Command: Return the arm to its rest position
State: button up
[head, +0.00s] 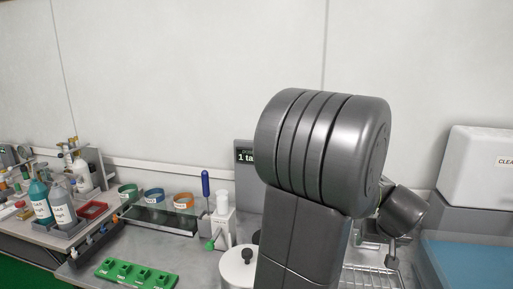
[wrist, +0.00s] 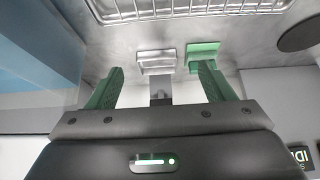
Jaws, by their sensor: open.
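Beyond the fingers are a white block-like piece (wrist: 156,58) and a green one (wrist: 202,52) on the grey bench top. They look apart from the fingers, though the exact distance is unclear. In the head view my own arm stands large and raised in the middle right and hides part of the bench; the gripper's fingers do not show there.
A wire rack (head: 372,276) lies right of my arm, near a blue surface (head: 470,262) and a white dispenser (head: 484,165). Left are a green rack (head: 137,274), a blue-handled tool (head: 205,184), coloured rings (head: 154,195) and bottles (head: 40,202). The wall above is bare.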

jog(key=s, duration=0.2)
jog(key=s+f, duration=0.1)
jog(key=s, duration=0.1)
jog(key=shift+s+b, duration=0.35)
jog(key=w+d+p, duration=0.1)
jog(key=w+d, duration=0.3)
jog(key=w, duration=1.3)
jog(key=shift+w+d, duration=0.15)
jog(key=shift+w, duration=0.2)
